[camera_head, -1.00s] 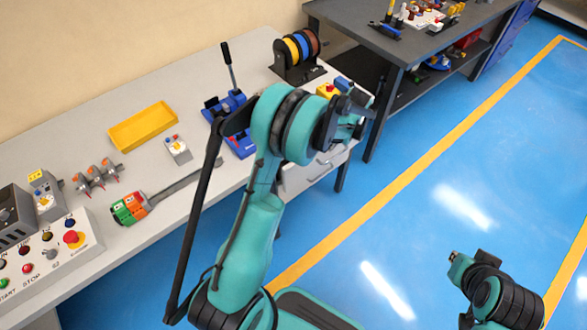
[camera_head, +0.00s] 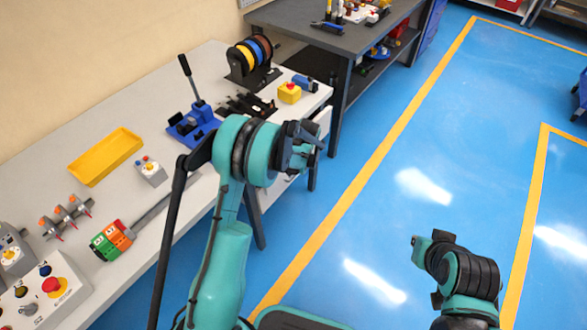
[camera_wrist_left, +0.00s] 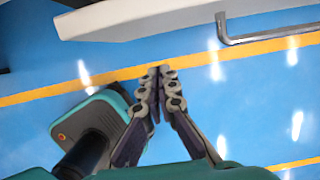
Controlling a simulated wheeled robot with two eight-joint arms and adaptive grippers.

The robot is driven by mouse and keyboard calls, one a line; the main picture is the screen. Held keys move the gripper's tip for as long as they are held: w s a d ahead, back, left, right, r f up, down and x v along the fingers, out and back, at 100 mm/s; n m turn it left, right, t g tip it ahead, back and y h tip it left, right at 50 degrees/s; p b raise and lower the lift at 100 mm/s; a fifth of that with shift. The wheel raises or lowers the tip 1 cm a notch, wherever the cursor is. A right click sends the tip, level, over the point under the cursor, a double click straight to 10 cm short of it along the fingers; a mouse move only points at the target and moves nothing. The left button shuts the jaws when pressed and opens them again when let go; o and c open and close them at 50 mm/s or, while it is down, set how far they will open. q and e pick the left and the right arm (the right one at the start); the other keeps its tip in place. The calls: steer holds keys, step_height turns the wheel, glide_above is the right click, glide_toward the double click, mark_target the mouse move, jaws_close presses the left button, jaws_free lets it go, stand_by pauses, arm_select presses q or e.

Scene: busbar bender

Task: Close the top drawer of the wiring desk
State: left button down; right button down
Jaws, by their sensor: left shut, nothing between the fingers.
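The wiring desk (camera_head: 60,140) is the long pale bench on the left in the head view. Its white drawer front (camera_head: 323,121) shows at the right end, mostly hidden behind my left arm; how far the top drawer stands out cannot be told. In the left wrist view a white panel edge (camera_wrist_left: 140,18) and a grey bar handle (camera_wrist_left: 270,38) lie at the top, beyond the fingertips. My left gripper (camera_head: 308,147) is shut and empty beside the desk's right end; it also shows in the left wrist view (camera_wrist_left: 155,75), apart from the handle.
On the desk are a yellow tray (camera_head: 105,157), a blue bender (camera_head: 193,122), a cable spool rack (camera_head: 252,62) and a yellow button box (camera_head: 289,93). A dark workbench (camera_head: 340,38) stands behind.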

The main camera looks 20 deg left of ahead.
arm_select(q)
steer(key=shift+w+a+f+b, duration=0.1)
steer(key=shift+w+a+b, duration=0.15)
steer(key=shift+a, duration=0.4)
steer(key=shift+w+a+b, duration=0.15)
steer(key=shift+w+a, duration=0.05)
steer(key=shift+a, duration=0.45)
steer(key=shift+w+a+f+b, duration=0.1)
steer(key=shift+w+a+b, duration=0.15)
steer(key=shift+a, duration=0.4)
